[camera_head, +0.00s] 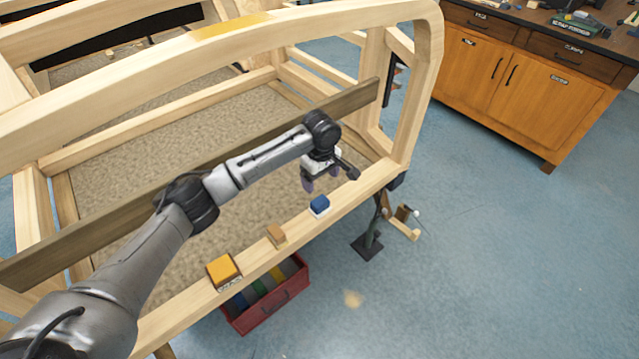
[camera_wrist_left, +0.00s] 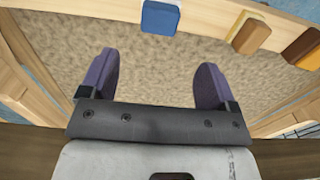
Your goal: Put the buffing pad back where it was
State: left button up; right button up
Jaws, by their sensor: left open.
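Three small blocks sit in a row on the light wooden front rail (camera_head: 180,315) of the bodyframe. One is a blue pad (camera_head: 319,205), one a tan block (camera_head: 276,235), and one an orange-yellow block (camera_head: 223,270). I cannot tell for sure which is the buffing pad; the blue one looks most like a pad. My left gripper (camera_head: 322,180) is open and empty, above the frame's inside near the blue pad and apart from it. In the left wrist view the blue pad (camera_wrist_left: 160,17) lies beyond the purple fingertips, at the top edge. My right gripper is not in view.
A dark plank (camera_head: 110,222) crosses the frame beneath my left arm. A red box (camera_head: 266,318) with coloured contents is below the front rail. A dark stand (camera_head: 368,243) is on the floor by the frame's right end. A wooden cabinet (camera_head: 520,75) stands at the back right.

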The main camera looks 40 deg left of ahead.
pick_arm(q)
jog(key=s+d+f+m+t+h, duration=0.1)
jog(key=s+d+f+m, duration=1)
jog(key=s+d+f, duration=0.5)
jog(key=s+r+m+t, duration=0.2)
jog(key=s+m, duration=0.5)
jog(key=s, duration=1.5)
jog(key=shift+s+a+r+t+y, duration=0.2)
jog(key=shift+a+r+t+y, duration=0.15)
jog(key=shift+r, duration=0.3)
jog(key=shift+d+r, duration=0.15)
notch_tip(320, 180, up, 42)
jog(key=p, duration=4.2)
jog(key=shift+p, duration=0.3)
jog(key=shift+r, duration=0.1)
